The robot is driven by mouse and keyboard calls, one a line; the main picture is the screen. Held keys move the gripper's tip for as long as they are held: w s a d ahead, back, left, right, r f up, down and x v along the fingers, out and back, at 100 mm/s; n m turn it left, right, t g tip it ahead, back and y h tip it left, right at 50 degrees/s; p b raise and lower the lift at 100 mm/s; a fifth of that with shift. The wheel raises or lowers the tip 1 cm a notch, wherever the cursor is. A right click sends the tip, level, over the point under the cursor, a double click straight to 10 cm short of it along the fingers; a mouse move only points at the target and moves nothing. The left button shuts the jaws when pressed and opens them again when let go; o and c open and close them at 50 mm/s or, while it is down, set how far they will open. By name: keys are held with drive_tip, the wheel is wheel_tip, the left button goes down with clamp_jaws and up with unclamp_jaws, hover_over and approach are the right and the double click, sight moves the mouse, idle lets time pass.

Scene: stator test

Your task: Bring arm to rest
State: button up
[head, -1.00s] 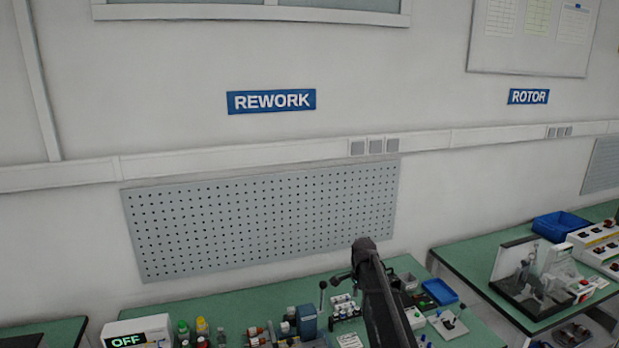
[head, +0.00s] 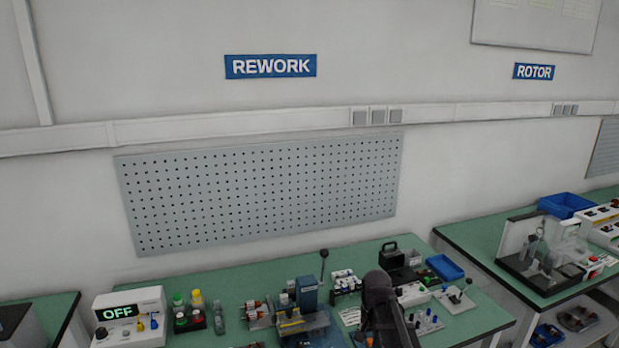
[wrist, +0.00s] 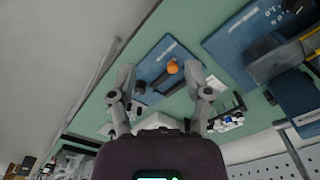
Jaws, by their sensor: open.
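My gripper (wrist: 161,85) is open and empty in the wrist view, with its two fingers spread apart. Beyond the fingers is a green bench top (wrist: 118,85) with a blue mat (wrist: 160,50), on which an orange-ended tool (wrist: 172,67) lies. The gripper looks apart from these things, though its exact height is unclear. In the head view a dark link of my arm (head: 380,300) rises from the lower edge in front of the REWORK bench (head: 350,258). The gripper itself does not show there.
The ROTOR bench (head: 455,240) is at the right, past a gap. A pegboard (head: 265,190) hangs behind.

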drive_tip(key=s+f+n+b, duration=0.5)
drive_tip(key=s+f, duration=0.3)
drive_tip(key=s, duration=0.3)
drive_tip(key=shift+s+n+b, duration=0.15)
drive_tip(key=shift+n+b, duration=0.15)
drive_tip(key=shift+b, duration=0.45)
drive_tip(key=shift+d, duration=0.1)
